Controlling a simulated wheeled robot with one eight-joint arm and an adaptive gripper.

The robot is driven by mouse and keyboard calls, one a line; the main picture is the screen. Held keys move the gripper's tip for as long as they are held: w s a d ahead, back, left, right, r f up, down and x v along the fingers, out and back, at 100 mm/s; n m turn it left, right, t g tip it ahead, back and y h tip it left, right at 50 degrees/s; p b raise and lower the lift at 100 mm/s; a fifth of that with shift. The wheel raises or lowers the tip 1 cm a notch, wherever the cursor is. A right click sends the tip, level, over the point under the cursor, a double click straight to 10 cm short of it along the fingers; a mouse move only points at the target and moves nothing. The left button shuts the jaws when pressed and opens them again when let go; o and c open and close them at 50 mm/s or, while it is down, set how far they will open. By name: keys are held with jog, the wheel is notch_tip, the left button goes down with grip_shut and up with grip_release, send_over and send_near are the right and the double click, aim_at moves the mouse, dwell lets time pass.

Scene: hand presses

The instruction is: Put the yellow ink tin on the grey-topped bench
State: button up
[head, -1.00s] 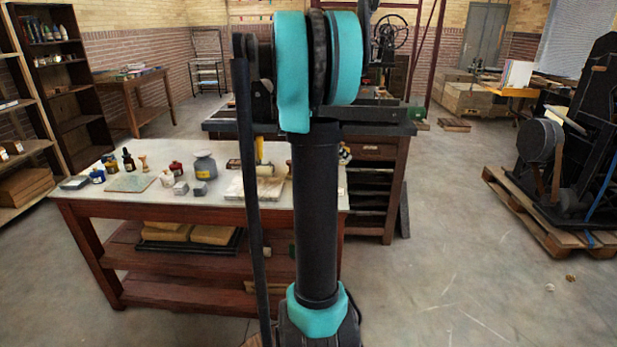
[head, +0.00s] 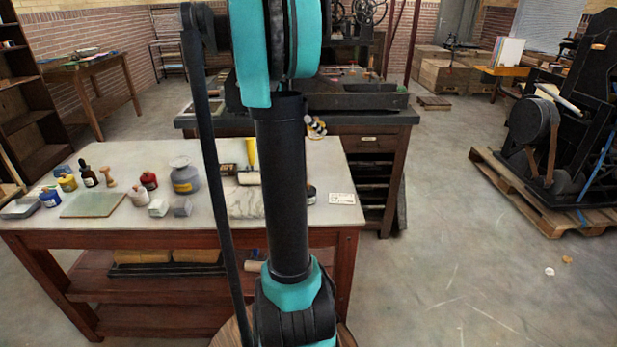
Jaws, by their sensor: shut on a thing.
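My gripper (head: 316,128) shows only in part, past the right side of my arm, near the front edge of the bench behind. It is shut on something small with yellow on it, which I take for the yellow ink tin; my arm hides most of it. The near bench (head: 345,216) has a pale grey top and red-brown wooden legs. Behind it stands a bench with a dark grey top (head: 390,118) and drawers. A small yellow pot (head: 67,183) stands at the near bench's left end.
The near bench holds a blue pot (head: 50,198), a red pot (head: 148,181), a grey tin (head: 185,179), a green plate (head: 93,204) and a white card (head: 342,198). A press on a pallet (head: 562,218) stands at the right.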

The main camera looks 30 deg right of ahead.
notch_tip(320, 180, down, 19)
jog(key=shift+f, duration=0.1)
dwell(0.4)
jog(key=shift+f, duration=0.1)
jog(key=o, duration=1.4)
